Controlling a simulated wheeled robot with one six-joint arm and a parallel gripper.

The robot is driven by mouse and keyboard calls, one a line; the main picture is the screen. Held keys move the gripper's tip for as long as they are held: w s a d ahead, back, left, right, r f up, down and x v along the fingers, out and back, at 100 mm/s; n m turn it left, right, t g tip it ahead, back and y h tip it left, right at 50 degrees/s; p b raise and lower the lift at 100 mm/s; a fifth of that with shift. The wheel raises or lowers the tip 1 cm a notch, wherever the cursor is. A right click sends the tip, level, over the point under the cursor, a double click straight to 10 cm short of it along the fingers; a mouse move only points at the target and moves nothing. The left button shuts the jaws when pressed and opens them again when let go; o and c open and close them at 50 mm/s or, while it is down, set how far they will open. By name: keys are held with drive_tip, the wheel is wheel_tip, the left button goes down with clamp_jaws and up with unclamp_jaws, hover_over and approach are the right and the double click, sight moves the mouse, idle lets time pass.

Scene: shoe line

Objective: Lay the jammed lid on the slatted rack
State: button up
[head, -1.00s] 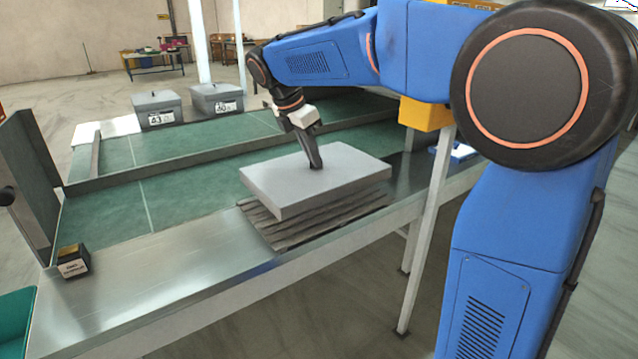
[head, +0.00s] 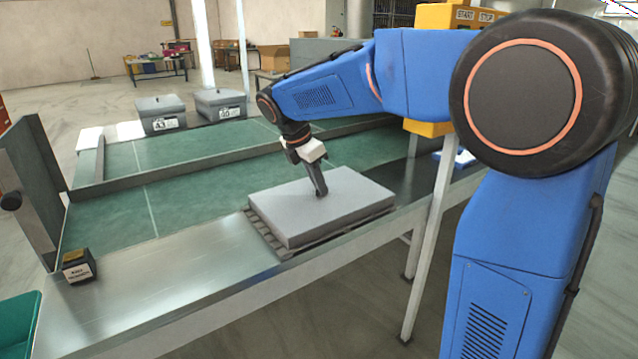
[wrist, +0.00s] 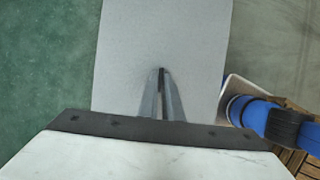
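The lid is a flat grey slab (head: 345,205) over the slatted rack (head: 262,232) on the metal ledge. The dark slats show along its left and front edges. The lid lies level and low, seemingly on the slats; a small gap beneath cannot be ruled out. My gripper (head: 321,193) points down at the middle of the lid's top. In the wrist view the two fingers of my gripper (wrist: 162,72) come together at the tips over the lid (wrist: 165,35), with a small dark spot between them. What they grip is mostly hidden.
Two grey lidded boxes (head: 160,112) with number labels stand behind the green belt (head: 200,195). A small dark labelled block (head: 78,266) sits at the ledge's left end. The metal ledge (head: 170,275) between block and rack is clear. A white post (head: 425,240) stands right.

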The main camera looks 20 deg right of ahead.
drive_tip(key=o, duration=0.4)
drive_tip(key=shift+r, duration=0.1)
drive_tip(key=v, duration=1.2)
drive_tip(key=s+d+f+m+t+y, duration=0.1)
drive_tip(key=s+d+f+m, duration=0.3)
drive_tip(key=s, duration=0.4)
drive_tip(key=s+d+f+m+y, duration=0.1)
drive_tip(key=s+d+m, duration=0.4)
drive_tip(key=s, duration=0.2)
drive_tip(key=s+f+m, duration=0.4)
drive_tip(key=s, duration=0.1)
drive_tip(key=s+d+f+m+t+y, duration=0.1)
drive_tip(key=s+f+m, duration=0.3)
drive_tip(key=s+f, duration=0.1)
drive_tip(key=s+d+f+m+t+y, duration=0.1)
drive_tip(key=s+f+m, duration=0.3)
drive_tip(key=s, duration=0.3)
drive_tip(key=shift+d+f+m, duration=0.25)
drive_tip(key=shift+f+m, duration=0.05)
drive_tip(key=shift+f, duration=0.25)
